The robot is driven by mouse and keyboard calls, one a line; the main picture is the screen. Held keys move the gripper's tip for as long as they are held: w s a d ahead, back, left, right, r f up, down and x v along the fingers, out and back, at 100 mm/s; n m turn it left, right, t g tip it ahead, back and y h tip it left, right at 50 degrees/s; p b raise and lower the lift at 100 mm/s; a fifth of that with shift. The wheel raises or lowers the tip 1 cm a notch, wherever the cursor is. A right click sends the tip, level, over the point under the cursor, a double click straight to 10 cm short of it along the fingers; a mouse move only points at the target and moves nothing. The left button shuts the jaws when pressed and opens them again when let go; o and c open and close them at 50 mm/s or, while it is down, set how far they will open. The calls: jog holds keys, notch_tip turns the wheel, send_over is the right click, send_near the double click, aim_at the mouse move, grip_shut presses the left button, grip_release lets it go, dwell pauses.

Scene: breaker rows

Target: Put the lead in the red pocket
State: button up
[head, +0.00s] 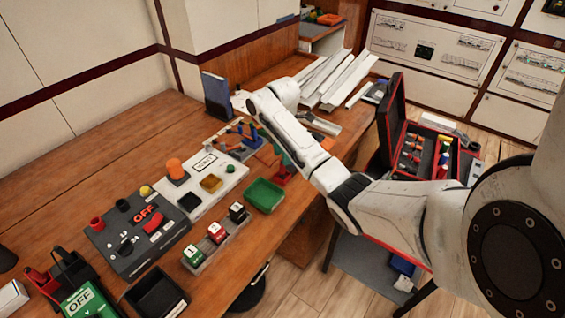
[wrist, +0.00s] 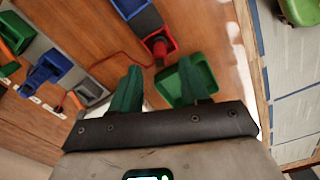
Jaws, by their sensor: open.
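My gripper (wrist: 160,68) is open, with its two green fingers apart and nothing seen between them. In the wrist view a red plug-like piece (wrist: 159,48), which looks like the lead's end, shows just beyond the fingertips. A thin red cable (wrist: 112,55) runs beside it to the left. The red piece overlaps a red-walled pocket (wrist: 165,33) with a dark inside; I cannot tell whether it is in the pocket or above it. In the head view my gripper (head: 283,158) is over the bench, above a red item (head: 284,178), and my arm hides part of this area.
A green tray (head: 264,196) sits close beside the red item; it also shows in the wrist view (wrist: 203,76). Numbered blocks (head: 216,232) and a grey switch box (head: 137,236) stand left. An open red case (head: 425,150) is right.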

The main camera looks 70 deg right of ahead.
notch_tip(320, 180, up, 6)
jog(key=shift+p, duration=0.3)
jog(key=shift+c, duration=0.2)
dwell(1.0)
